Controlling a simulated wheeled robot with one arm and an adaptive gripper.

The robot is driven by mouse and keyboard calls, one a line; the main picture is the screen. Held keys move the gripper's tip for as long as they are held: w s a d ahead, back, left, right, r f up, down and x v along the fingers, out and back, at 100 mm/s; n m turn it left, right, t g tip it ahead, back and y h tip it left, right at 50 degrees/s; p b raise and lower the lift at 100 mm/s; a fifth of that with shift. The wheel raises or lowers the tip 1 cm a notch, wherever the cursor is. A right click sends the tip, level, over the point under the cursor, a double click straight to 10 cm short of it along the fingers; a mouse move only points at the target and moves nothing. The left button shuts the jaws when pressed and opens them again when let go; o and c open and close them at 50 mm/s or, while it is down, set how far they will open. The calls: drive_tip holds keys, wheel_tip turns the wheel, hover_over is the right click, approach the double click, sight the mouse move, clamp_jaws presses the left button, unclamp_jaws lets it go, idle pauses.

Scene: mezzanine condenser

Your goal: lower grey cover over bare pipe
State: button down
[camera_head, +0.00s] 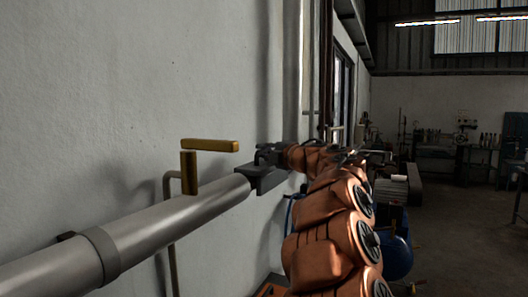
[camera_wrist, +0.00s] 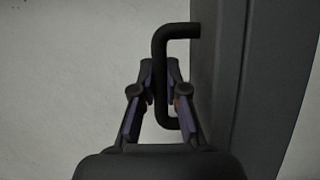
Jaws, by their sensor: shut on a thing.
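The grey cover (camera_head: 266,183) is a dark angular piece at the far end of the pipe in the head view. In the wrist view its dark flat face (camera_wrist: 222,90) fills the right side. A black bent handle (camera_wrist: 161,60) stands out from it. My gripper (camera_wrist: 160,82) has its fingers on both sides of the handle's upright part and is shut on it. In the head view my gripper (camera_head: 264,154) is small and dark, just above the cover. The light grey pipe (camera_head: 165,225) runs from lower left toward the cover. How the cover sits around the pipe is unclear.
A yellow lever valve (camera_head: 190,165) stands on the pipe left of the cover. A dark collar (camera_head: 103,254) rings the pipe nearer to me. The white wall (camera_head: 100,90) is close behind. A blue tank (camera_head: 397,258) is at right, with open floor (camera_head: 460,240) beyond.

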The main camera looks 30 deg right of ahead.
drive_tip(key=c, duration=1.1)
unclamp_jaws()
drive_tip(key=s, duration=0.4)
drive_tip(key=s+d, duration=0.1)
drive_tip(key=s, duration=0.7)
drive_tip(key=shift+d, duration=0.15)
drive_tip(key=shift+r, duration=0.1)
